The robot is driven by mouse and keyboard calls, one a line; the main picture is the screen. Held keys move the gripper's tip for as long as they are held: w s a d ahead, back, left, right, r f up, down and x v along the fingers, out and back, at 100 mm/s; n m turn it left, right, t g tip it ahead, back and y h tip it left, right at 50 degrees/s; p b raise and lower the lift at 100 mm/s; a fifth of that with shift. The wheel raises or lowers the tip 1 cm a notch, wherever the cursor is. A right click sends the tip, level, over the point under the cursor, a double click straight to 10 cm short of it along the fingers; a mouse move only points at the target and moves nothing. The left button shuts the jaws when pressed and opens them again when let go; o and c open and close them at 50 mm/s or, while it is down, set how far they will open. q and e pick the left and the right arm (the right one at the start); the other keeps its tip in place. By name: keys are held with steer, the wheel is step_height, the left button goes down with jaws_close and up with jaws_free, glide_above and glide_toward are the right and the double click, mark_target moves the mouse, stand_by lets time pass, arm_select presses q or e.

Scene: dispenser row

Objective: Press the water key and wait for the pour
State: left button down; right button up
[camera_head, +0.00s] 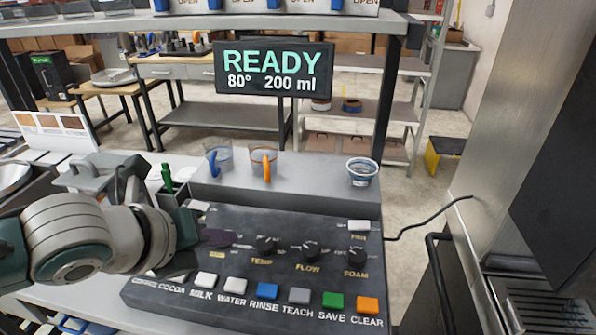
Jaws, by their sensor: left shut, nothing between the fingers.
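The dark control panel (300,228) lies in front of me with a row of keys along its near edge. The white water key (236,285) sits above the label WATER, between the milk key (205,280) and the blue rinse key (267,290). My left gripper (196,236) is shut and empty over the panel's left part, up and left of the water key and apart from it. It hides part of the panel. The display (273,70) reads READY, 80°, 200 ml. My right gripper is out of view.
Knobs marked TEMP (266,246), FLOW (310,251) and FOAM (357,257) stand behind the keys. A black cable runs right from the panel.

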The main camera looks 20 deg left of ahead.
arm_select(q)
steer(key=b, duration=0.8)
glide_above(232, 290)
step_height(232, 290, down, 7)
steer(key=shift+f, duration=0.2)
steer(key=shift+f+b, duration=0.3)
steer(key=shift+f, duration=0.45)
stand_by(0.9)
steer(key=shift+f, duration=0.4)
steer(key=shift+f+b, duration=0.5)
stand_by(0.5)
steer(key=shift+r, duration=0.15)
steer(key=shift+r+p, duration=0.8)
steer(key=shift+p, duration=0.2)
steer(key=shift+r, duration=0.1)
